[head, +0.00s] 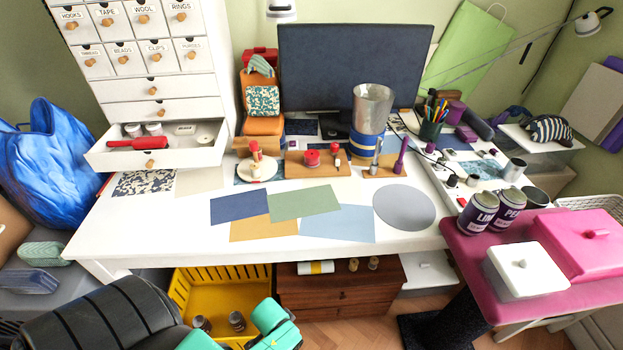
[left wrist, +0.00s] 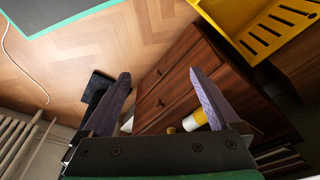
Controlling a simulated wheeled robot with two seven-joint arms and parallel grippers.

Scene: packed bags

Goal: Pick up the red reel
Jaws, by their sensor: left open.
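The red reel (head: 312,158) stands on a brown wooden board (head: 295,170) on the white desk, in front of the monitor. It is small in the head view and is not seen in the left wrist view. My left gripper (left wrist: 158,74) shows in the left wrist view with its two purple-grey fingers spread wide and nothing between them. It is low, near the wooden drawer cabinet (left wrist: 170,75) and the floor, well away from the reel. In the head view only teal and black parts of my arm show at the bottom. My right gripper is not in view.
Flat coloured sheets (head: 305,202) and a grey disc (head: 404,207) lie on the desk front. A metal cup on a blue tin (head: 367,143) stands right of the reel. A yellow crate (head: 186,290) sits under the desk. A pink table (head: 470,258) stands at right.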

